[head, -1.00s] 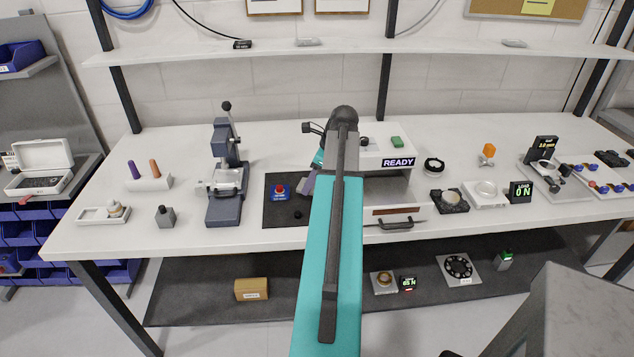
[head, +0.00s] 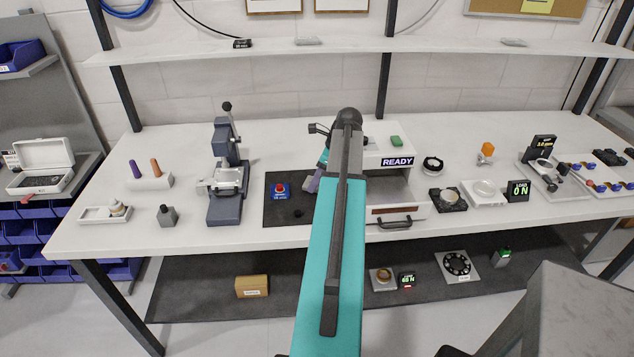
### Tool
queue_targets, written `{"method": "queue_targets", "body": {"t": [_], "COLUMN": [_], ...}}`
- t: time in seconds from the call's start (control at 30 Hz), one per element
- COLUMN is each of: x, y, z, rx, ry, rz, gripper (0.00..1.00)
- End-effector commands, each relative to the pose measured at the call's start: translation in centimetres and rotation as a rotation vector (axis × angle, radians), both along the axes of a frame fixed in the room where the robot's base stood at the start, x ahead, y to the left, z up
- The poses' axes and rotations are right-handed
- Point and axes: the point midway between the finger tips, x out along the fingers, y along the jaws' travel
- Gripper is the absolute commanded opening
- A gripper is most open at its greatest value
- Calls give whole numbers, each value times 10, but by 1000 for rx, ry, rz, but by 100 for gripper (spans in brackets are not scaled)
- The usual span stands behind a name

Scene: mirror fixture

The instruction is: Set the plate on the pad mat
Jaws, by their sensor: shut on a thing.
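The black pad mat (head: 279,216) lies flat on the white bench, left of the drawer unit. My teal arm covers its right part. My gripper (head: 312,185) shows only as a small grey-purple piece left of the arm, over the right part of the mat. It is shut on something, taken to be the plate. The fingertips and the plate are hidden behind my arm, so I cannot tell the plate's tilt or whether it touches the mat.
A blue block with a red button (head: 279,191) and a small black knob stand on the mat. A lever press (head: 226,190) stands to the left. The white drawer unit marked READY (head: 398,162), with its handle (head: 395,223), is to the right. A shelf (head: 270,48) runs behind.

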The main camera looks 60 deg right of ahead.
Motion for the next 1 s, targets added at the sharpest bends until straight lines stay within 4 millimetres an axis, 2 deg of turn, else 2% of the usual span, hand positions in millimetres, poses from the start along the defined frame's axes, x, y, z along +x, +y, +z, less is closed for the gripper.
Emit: {"method": "queue_targets", "body": {"t": [0.23, 0.73, 0.77, 0.8, 0.87, 1.0], "x": [0, 0, 0, 0, 0, 0], "y": [0, 0, 0, 0, 0, 0], "z": [-17, -22, -22, -22, -22, -22], "rx": [-1, -1, -1, -1, -1, -1], "ry": [-1, -1, 0, 0, 0, 0], "rz": [0, 0, 0, 0, 0, 0], "gripper": [23, 23, 55, 61, 68, 68]}}
